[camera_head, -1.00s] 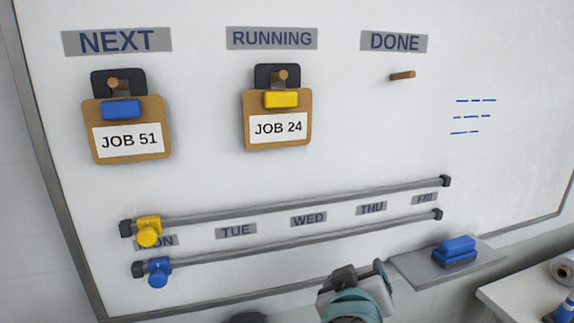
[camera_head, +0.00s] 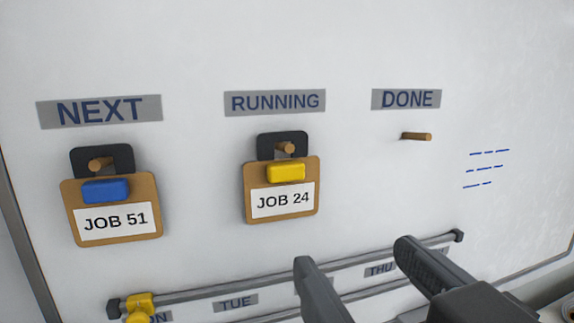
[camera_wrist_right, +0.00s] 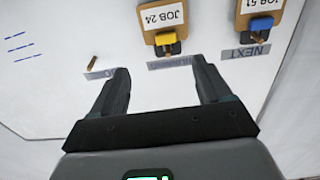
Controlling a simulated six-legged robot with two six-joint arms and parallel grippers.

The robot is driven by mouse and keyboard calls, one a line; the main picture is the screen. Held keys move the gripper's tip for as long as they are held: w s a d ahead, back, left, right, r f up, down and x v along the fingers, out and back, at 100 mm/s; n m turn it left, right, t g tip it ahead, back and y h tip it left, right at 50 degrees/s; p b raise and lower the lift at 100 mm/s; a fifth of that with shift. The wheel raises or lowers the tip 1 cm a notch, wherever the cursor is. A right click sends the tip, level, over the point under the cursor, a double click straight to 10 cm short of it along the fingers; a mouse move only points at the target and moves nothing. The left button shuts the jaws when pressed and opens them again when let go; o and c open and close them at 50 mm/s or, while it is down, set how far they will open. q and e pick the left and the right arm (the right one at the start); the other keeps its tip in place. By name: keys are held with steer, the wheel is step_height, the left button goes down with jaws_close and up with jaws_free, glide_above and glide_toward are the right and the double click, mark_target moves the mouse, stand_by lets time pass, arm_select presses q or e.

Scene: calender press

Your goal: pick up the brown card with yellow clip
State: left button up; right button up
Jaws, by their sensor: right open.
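The brown card with the yellow clip (camera_head: 282,190) reads JOB 24 and hangs on a wooden peg (camera_head: 285,148) under the RUNNING label. It also shows upside down in the right wrist view (camera_wrist_right: 162,22), beyond the fingertips and apart from them. My right gripper (camera_head: 355,255) is open and empty, below and to the right of the card in the head view. Its spread fingers also show in the right wrist view (camera_wrist_right: 162,80). My left gripper is not in view.
A brown card with a blue clip (camera_head: 112,210), JOB 51, hangs under NEXT to the left. The peg under DONE (camera_head: 416,136) is bare. A grey rail with a yellow slider (camera_head: 138,305) runs below the cards. The board between the cards is clear.

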glide_toward(288, 182)
steer(key=x, duration=0.9)
steer(key=shift+s+r, duration=0.15)
steer(key=shift+s, duration=0.05)
steer(key=shift+d, duration=0.1)
steer(key=c, duration=0.4)
steer(key=shift+w, duration=0.1)
steer(key=c, duration=0.7)
